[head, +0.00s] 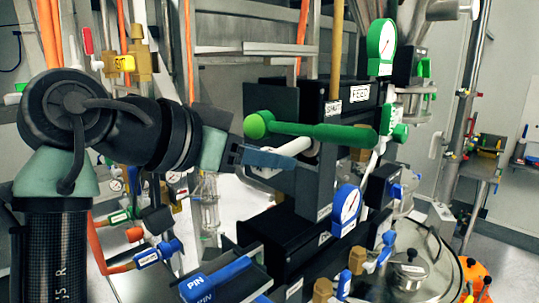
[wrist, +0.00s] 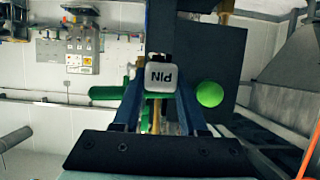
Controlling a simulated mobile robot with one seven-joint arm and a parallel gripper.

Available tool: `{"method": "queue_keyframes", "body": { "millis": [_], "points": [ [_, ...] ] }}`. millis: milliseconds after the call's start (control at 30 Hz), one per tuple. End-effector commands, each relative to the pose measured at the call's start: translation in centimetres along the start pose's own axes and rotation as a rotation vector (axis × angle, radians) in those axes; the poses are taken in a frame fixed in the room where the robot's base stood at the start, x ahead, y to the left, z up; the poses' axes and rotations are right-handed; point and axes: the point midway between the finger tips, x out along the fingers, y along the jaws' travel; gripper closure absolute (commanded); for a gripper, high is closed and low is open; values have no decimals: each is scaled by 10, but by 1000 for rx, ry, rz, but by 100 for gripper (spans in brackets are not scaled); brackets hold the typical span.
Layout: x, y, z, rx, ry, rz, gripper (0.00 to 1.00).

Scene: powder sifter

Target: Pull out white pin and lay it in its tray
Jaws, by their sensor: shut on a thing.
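The white pin (head: 290,147) is a short white rod, level in front of the dark upright block (head: 311,186) below the green handle (head: 325,132). Its far end meets the block's face; how deep it sits is hidden. My gripper (head: 268,158) is shut on its near end, with blue fingers on either side. In the wrist view my gripper (wrist: 160,85) has the white square pin head (wrist: 161,78), marked PIN upside down, between its fingers. A blue piece (head: 218,279) marked PIN lies at the lower front; I cannot tell whether it is the tray or lies in one.
A steel pot (head: 408,272) stands at lower right. Clear glassware (head: 205,205) hangs below my wrist.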

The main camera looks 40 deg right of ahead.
Motion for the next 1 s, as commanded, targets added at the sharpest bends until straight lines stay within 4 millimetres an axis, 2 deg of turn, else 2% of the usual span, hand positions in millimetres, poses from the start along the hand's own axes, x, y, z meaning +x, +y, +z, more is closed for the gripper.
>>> {"method": "queue_keyframes", "body": {
  "millis": [1000],
  "points": [
    [-24, 0, 10, 1, 0, 0, 100]
  ]
}}
